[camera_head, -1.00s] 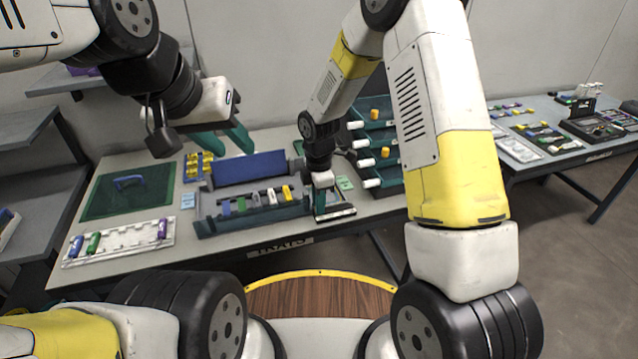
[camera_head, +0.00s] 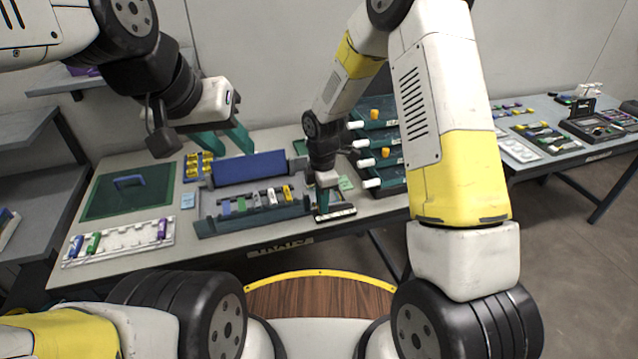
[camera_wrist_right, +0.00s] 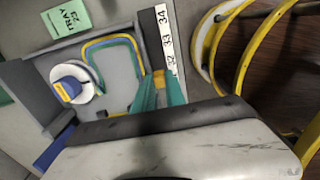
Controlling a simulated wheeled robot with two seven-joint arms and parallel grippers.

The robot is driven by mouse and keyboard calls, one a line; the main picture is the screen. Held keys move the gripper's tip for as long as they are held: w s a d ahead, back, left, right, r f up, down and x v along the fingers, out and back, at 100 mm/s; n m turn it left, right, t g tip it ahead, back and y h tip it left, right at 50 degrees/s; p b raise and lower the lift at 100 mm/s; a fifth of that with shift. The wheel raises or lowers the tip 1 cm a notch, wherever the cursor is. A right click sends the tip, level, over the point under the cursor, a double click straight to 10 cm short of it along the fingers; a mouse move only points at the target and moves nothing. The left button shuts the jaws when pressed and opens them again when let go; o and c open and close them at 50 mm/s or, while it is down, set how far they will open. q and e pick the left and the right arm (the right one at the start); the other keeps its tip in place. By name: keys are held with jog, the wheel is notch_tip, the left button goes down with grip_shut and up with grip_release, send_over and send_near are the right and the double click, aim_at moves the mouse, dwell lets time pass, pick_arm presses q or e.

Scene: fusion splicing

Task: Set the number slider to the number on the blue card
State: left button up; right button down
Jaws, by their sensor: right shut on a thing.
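The number slider (camera_head: 338,213) is a dark bar with a white number strip at the table's front edge. The right wrist view shows its strip (camera_wrist_right: 167,40) with the numbers 32, 33 and 34. My left gripper (camera_head: 222,143) is open and empty above the table's back.
A fixture (camera_head: 207,228) with coloured pieces and a blue panel stands left of the slider. A green card (camera_wrist_right: 68,18) reads TRAY 25. A teal drawer rack (camera_head: 385,138) stands close right of my right gripper. A green mat (camera_head: 110,205) lies far left.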

jog(key=d, duration=0.1)
jog(key=w+d, duration=0.1)
jog(key=d, duration=0.2)
jog(key=shift+w+d, duration=0.35)
jog(key=c, duration=1.4)
grip_release()
jog(key=shift+o, duration=0.2)
notch_tip(320, 180, up, 8)
